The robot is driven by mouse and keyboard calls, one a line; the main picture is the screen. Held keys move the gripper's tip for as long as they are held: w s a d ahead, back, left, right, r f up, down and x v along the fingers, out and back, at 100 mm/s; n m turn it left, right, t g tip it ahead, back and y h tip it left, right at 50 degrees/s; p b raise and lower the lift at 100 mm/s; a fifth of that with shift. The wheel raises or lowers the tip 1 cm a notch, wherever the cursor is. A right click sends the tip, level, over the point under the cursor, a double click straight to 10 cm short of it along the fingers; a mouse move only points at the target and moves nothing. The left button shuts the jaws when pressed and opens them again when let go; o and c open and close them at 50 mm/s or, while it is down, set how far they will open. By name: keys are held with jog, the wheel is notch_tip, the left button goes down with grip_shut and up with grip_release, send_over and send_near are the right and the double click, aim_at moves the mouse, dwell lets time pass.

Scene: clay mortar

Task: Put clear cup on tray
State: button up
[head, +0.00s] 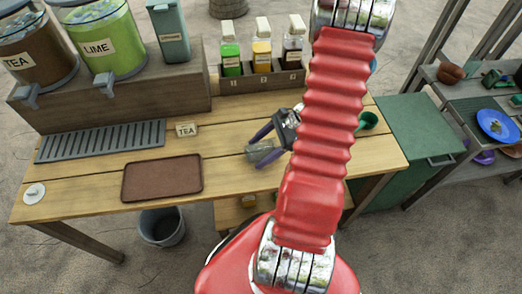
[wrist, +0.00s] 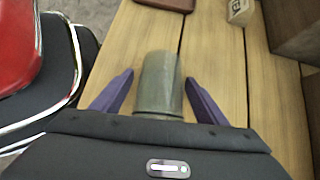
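The clear cup (head: 262,153) is a greyish see-through cup over the middle of the wooden table, partly hidden by my gripper. In the wrist view the cup (wrist: 160,84) is between the two purple fingers of my gripper (wrist: 158,92), with a gap on each side. My gripper (head: 264,148) is open around the cup and does not visibly touch it. I cannot tell whether the cup stands upright or is tilted. The brown tray (head: 162,180) lies flat and empty on the table, left of the cup; its edge shows in the wrist view (wrist: 172,3).
A small TEA sign (head: 187,129) and a grey drip grate (head: 103,140) lie behind the tray. Drink dispensers (head: 105,40) stand at the back left. A bottle rack (head: 262,82) stands behind the cup. A green scoop (head: 368,120) is at the right. A white disc (head: 34,193) is at the far left.

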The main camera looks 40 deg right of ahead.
aim_at(260, 146)
jog(key=c, duration=1)
jog(key=shift+c, duration=0.2)
jog(key=shift+r, duration=0.1)
jog(key=shift+r, duration=4.95)
